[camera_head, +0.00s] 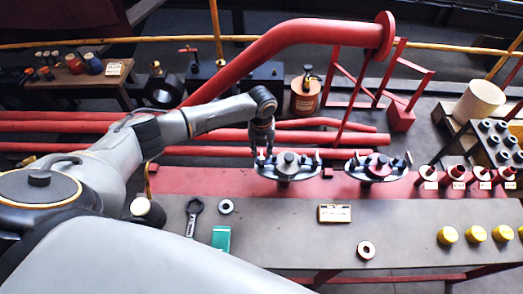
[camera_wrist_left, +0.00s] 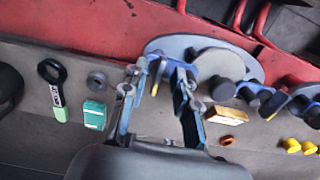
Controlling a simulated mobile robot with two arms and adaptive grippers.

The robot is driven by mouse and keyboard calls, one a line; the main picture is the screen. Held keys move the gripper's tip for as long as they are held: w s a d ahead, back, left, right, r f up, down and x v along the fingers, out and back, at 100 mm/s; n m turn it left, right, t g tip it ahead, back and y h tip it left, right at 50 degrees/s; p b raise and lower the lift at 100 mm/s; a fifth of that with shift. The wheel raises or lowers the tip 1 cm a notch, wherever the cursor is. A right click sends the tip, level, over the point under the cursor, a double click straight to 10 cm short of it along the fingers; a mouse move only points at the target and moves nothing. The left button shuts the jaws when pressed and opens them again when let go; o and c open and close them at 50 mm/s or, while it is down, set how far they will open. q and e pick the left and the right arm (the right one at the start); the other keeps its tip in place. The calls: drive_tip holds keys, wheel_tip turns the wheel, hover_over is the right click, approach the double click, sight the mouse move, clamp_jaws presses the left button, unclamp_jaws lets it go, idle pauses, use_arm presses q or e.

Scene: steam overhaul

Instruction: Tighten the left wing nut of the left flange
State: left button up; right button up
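The left flange (camera_head: 288,172) is a grey oval plate with a round hub on the red bench strip; it also shows in the left wrist view (camera_wrist_left: 240,60). Blue-grey wing nuts sit at its two ends. My left gripper (camera_head: 262,152) points down over the flange's left end. In the left wrist view its fingers (camera_wrist_left: 158,82) stand apart, with the left wing nut (camera_wrist_left: 157,72) appearing between their tips. I cannot tell whether the fingers touch it. The left wing nut is largely hidden by the gripper in the head view. My right gripper is not in view.
The right flange (camera_head: 378,175) sits close to the right. A dark wrench (camera_head: 194,215), a ring (camera_head: 226,206), a green box (camera_head: 221,238), a labelled plate (camera_head: 334,213) and yellow caps (camera_head: 447,235) lie on the grey bench. Red pipes (camera_head: 300,137) run behind.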

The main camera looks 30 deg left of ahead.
use_arm(q)
wheel_tip(320, 180, up, 12)
idle(0.7)
drive_tip(key=shift+f, duration=0.1)
idle(0.3)
